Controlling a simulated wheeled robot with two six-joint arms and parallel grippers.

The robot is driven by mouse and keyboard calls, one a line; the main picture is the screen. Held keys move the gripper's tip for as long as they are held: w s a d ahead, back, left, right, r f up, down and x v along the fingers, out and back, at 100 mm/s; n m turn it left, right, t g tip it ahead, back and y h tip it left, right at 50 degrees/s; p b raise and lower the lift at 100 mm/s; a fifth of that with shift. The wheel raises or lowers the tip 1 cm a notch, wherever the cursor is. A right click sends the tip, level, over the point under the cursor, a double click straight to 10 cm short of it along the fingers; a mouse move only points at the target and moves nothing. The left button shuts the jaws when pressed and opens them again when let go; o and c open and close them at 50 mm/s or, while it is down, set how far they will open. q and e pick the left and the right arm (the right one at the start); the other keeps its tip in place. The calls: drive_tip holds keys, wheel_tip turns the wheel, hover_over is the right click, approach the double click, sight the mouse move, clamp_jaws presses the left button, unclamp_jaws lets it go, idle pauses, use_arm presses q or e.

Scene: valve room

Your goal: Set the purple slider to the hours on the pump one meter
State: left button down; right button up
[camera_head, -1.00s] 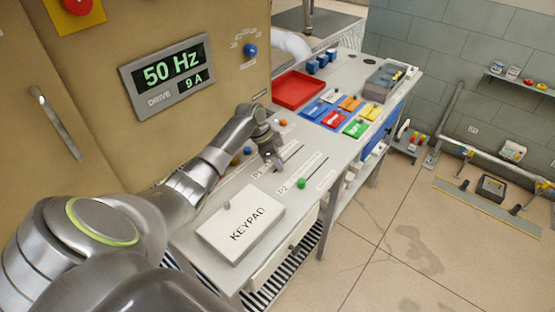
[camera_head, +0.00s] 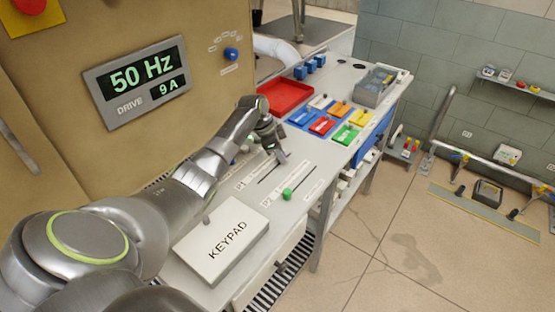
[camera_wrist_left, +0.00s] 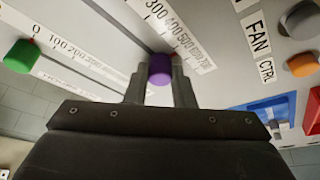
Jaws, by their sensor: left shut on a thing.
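The purple slider knob (camera_wrist_left: 159,69) sits between the fingers of my left gripper (camera_wrist_left: 160,82) in the left wrist view. The gripper is shut on it. A printed scale (camera_wrist_left: 181,40) runs beside the knob; its marker is around the 500s, though the exact value is hard to read. In the head view my left gripper (camera_head: 278,157) is at the far end of the visible slot and hides the purple knob. A green slider knob (camera_head: 287,194) stands in the neighbouring slot, by the 0 mark. I cannot make out a pump one meter. My right gripper is not in view.
A white KEYPAD box (camera_head: 222,240) lies on the bench in front of the sliders. A red tray (camera_head: 285,97) and coloured blocks lie farther back. A drive display (camera_head: 135,80) reads 50 Hz and 9 A. Open floor (camera_head: 390,230) lies to the right.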

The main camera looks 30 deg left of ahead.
use_arm(q)
drive_tip(key=shift+s, duration=0.25)
drive_tip(key=c, duration=1.6)
unclamp_jaws()
drive_tip(key=shift+o, duration=2)
drive_tip(key=shift+s+a+r, duration=0.1)
drive_tip(key=shift+a+r, duration=0.05)
drive_tip(key=shift+r, duration=0.05)
drive_tip(key=b+v, duration=0.3)
drive_tip(key=v, duration=1.4)
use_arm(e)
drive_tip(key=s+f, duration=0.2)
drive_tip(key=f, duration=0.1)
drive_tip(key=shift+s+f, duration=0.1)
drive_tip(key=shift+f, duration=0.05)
